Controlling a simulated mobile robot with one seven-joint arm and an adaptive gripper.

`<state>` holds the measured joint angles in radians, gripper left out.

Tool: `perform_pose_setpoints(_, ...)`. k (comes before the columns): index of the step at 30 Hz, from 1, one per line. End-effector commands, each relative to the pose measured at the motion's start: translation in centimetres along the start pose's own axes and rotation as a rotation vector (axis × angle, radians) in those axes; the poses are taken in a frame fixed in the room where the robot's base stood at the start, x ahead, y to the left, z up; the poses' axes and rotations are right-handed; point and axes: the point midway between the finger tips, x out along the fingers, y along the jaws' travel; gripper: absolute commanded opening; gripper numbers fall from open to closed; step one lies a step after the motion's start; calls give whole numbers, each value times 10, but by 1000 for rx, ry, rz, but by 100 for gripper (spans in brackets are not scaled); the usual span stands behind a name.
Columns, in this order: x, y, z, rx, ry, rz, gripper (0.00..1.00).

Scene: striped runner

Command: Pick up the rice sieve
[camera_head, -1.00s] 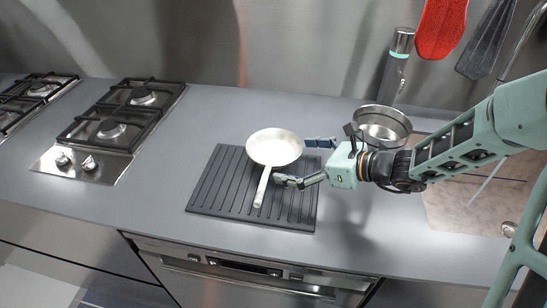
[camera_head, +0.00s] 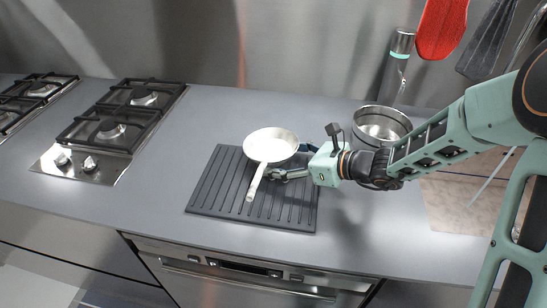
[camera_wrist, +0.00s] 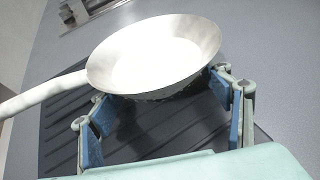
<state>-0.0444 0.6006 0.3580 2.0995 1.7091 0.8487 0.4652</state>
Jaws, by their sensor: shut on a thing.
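The rice sieve, a pale round pan-like bowl with a long handle (camera_head: 271,143), is over the ribbed black mat (camera_head: 215,195), its handle pointing toward the front edge. In the wrist view the sieve (camera_wrist: 155,55) fills the upper middle, its handle running off to the left. My gripper (camera_head: 277,171) reaches in from the right and is shut on the sieve near where bowl and handle meet. In the wrist view the fingers of my gripper (camera_wrist: 160,90) stand on either side of the bowl's lower part. The bowl hides the exact contact.
A steel pot (camera_head: 381,125) stands behind my arm at the back right, near a grey cylinder with a green band (camera_head: 401,42). A brownish board (camera_head: 455,205) lies at the right. Gas hobs (camera_head: 120,115) are at the left. The counter between hob and mat is clear.

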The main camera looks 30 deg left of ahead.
Motion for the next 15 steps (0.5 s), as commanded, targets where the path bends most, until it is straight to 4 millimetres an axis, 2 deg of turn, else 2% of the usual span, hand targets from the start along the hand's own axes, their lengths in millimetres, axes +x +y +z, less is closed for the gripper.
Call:
perform_pose_setpoints(3, 0, 0, 3, -2, -5, 0, 36)
perform_pose_setpoints(11, -1, 0, 4, -2, -4, 0, 36)
perform_pose_setpoints(15, -4, 0, 10, -4, -4, 0, 36)
